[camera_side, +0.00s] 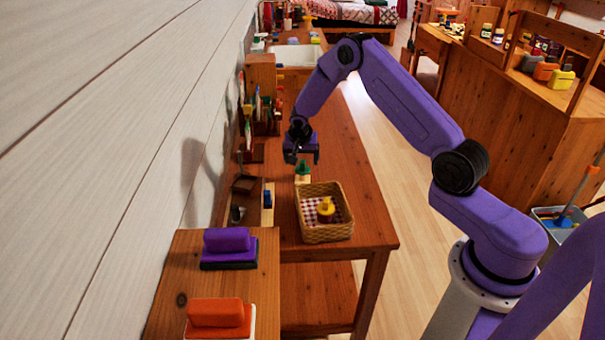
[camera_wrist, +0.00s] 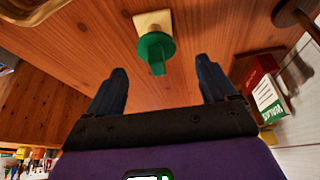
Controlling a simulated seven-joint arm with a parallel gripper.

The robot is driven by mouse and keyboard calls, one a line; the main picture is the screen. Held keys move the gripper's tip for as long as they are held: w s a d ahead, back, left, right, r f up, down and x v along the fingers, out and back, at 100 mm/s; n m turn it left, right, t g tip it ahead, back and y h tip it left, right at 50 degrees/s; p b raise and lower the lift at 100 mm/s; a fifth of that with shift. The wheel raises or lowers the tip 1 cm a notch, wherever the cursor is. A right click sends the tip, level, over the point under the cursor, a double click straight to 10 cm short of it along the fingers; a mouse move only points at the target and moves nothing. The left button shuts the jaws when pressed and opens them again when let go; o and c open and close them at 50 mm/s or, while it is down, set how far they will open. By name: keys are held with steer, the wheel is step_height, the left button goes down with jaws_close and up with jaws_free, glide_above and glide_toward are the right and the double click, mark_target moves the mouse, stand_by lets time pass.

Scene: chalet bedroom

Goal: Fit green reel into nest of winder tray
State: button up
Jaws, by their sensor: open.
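The green reel (camera_side: 303,168) stands at a small pale wooden block (camera_side: 302,179) on the bench, behind the wicker basket. In the wrist view the green reel (camera_wrist: 155,48) shows a round flange and a narrower stub, with the pale block (camera_wrist: 153,20) beyond it. My gripper (camera_side: 302,157) is over the bench close to the reel. In the wrist view my gripper (camera_wrist: 161,68) has its two dark fingers apart, with the reel's stub between their tips and nothing clasped. I cannot tell for sure which thing is the winder tray; a pale strip (camera_side: 267,217) bears a blue piece (camera_side: 267,199).
The wicker basket (camera_side: 328,233) with a checked lining holds a yellow reel-like piece (camera_side: 325,207). Dark trays (camera_side: 243,184) lie along the wall side. A red box (camera_wrist: 260,78) stands right of my fingers in the wrist view. The bench's right part is clear.

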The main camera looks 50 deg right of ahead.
mark_target(303, 162)
steer(key=shift+x, duration=1.7)
steer(key=shift+s+d, duration=0.1)
steer(key=c, duration=1.1)
steer(key=shift+r, duration=0.15)
steer(key=shift+c, duration=0.2)
